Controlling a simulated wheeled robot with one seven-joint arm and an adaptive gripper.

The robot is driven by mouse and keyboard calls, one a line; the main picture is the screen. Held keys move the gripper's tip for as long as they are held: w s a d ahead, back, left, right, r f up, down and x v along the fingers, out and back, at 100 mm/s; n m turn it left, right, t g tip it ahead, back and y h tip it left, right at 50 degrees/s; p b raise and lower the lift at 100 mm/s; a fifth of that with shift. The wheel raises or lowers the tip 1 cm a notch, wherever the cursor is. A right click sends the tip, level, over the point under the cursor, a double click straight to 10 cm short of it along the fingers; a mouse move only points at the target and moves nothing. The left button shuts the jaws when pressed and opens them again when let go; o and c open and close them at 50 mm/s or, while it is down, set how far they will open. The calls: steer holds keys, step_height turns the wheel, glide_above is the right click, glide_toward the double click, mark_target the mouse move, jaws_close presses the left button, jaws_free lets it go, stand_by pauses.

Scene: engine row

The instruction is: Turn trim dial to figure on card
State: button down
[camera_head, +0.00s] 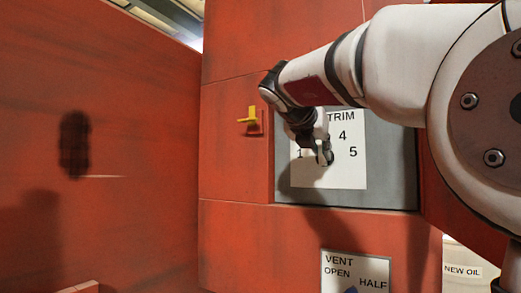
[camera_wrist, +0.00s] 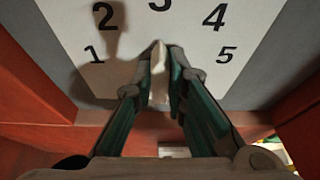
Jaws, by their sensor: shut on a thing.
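The trim dial's white face (camera_head: 345,176) is on a grey panel of the red cabinet, marked TRIM, with 1, 4 and 5 showing in the head view. In the wrist view the face (camera_wrist: 190,45) shows 1 to 5, with 3 cut by the top edge. My gripper (camera_head: 325,158) is in front of the face and hides part of it. In the wrist view my gripper (camera_wrist: 160,62) is shut on the pale dial knob (camera_wrist: 159,75), which stands roughly upright, its upper end towards the 3. No card bearing a figure is clearly in view.
A yellow handle (camera_head: 250,117) sticks out left of the dial panel. Below is a VENT plate (camera_head: 355,272) marked OPEN and HALF. A NEW OIL label (camera_head: 462,271) is at lower right. A red wall (camera_head: 120,150) stands on the left.

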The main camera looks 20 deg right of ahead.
steer(key=shift+w+a+f+n+g+h+p, duration=0.3)
steer(key=shift+n+g+h+p, duration=0.5)
steer(key=shift+n, duration=1.15)
steer(key=shift+w+a+f+n+g+h+p, duration=0.15)
steer(key=shift+w+f+n+g+h+p, duration=0.2)
steer(key=shift+n+h+p, duration=1.15)
steer(key=shift+w+a+f+n+g+h+p, duration=0.25)
steer(key=shift+n+g+h+p, duration=0.3)
steer(key=shift+n, duration=1.8)
steer(key=c, duration=1.6)
jaws_free()
